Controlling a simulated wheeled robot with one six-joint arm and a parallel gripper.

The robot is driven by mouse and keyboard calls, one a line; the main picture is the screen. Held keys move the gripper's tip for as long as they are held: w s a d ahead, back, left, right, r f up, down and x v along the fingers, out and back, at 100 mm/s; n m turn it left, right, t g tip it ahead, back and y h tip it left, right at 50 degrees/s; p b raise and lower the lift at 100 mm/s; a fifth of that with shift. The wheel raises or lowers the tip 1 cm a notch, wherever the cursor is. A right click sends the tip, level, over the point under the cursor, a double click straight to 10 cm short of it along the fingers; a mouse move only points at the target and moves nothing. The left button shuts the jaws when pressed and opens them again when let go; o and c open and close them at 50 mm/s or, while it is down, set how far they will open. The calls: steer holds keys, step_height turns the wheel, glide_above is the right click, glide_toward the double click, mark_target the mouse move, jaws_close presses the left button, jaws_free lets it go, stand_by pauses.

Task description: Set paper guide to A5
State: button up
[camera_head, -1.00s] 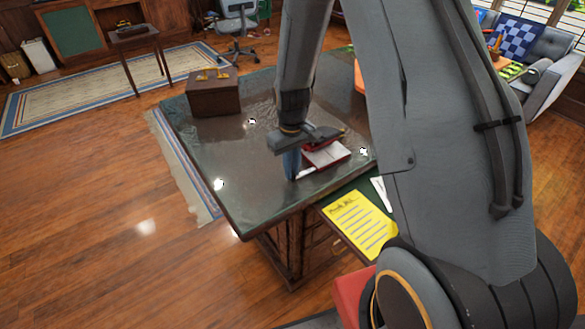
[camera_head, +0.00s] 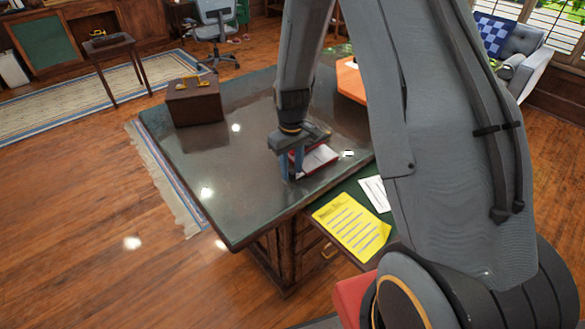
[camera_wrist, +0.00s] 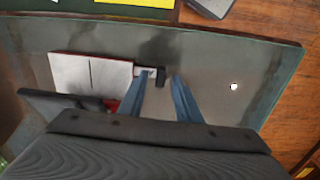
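A hole punch with a white-grey top (camera_wrist: 85,74) and red edges lies on the desk. It also shows in the head view (camera_head: 318,158), partly behind my gripper. A pale bar, apparently the paper guide (camera_wrist: 150,73), sticks out of its right end in the wrist view and ends in a dark tip. My gripper (camera_wrist: 159,77) points down there with its two blue fingers apart, one on either side of the dark tip. I cannot tell whether either finger touches it. In the head view my gripper (camera_head: 291,176) is just left of the punch.
The dark desk top (camera_head: 190,160) is clear around the punch. A brown box (camera_head: 195,103) stands at its far left. A yellow note (camera_head: 350,226) and a white sheet (camera_head: 374,192) lie by the near right edge. An orange item (camera_head: 351,82) is at the back.

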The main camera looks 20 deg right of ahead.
mark_target(292, 172)
steer(key=shift+r+b, duration=0.85)
steer(key=shift+r, duration=3.05)
